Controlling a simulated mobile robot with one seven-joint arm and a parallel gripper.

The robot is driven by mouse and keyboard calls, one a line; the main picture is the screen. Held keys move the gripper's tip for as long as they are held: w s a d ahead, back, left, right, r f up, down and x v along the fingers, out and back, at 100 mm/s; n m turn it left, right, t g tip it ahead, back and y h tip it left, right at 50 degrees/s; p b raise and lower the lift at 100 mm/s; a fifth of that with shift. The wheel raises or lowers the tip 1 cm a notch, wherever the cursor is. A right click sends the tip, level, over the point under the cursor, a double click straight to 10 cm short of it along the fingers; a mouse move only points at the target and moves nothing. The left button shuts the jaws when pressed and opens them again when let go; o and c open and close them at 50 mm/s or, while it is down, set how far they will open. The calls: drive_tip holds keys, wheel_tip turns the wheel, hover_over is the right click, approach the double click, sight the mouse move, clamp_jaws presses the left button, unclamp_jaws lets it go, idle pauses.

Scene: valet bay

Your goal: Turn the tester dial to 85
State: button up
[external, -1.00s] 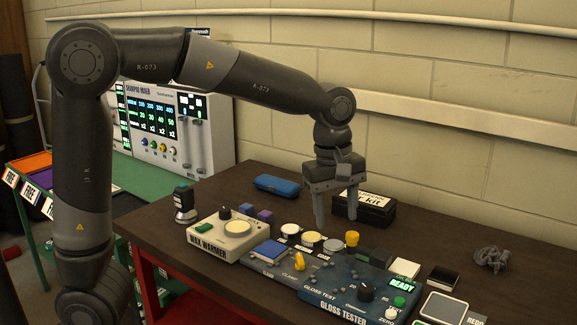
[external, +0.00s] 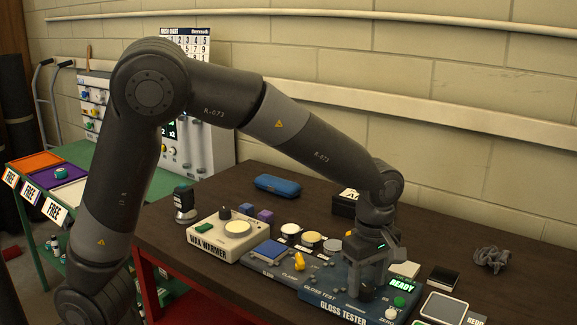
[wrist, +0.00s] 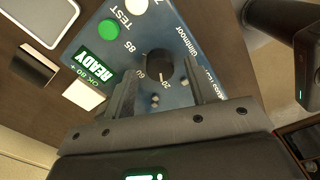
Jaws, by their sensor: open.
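The tester dial (wrist: 159,68) is a round black knob on the blue gloss tester (external: 332,307). In the wrist view the numbers 20, 60 and 85 stand around it; I cannot tell surely where its pointer is. My gripper (external: 367,287) points down over the tester's right part, its fingers low around the dial. In the wrist view my open gripper (wrist: 160,75) has one finger on each side of the dial, with gaps visible. In the external view the fingers mostly hide the dial.
A lit READY display (wrist: 95,62), a green TEST button (wrist: 108,29) and a white ZERO button (external: 391,313) lie close to the dial. A wax warmer (external: 215,245) stands to the left. A grey cable coil (external: 492,258) lies at right, with bare table around it.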

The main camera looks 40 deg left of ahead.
drive_tip(key=shift+f, duration=0.7)
drive_tip(key=shift+c, duration=0.5)
drive_tip(key=c, duration=0.9)
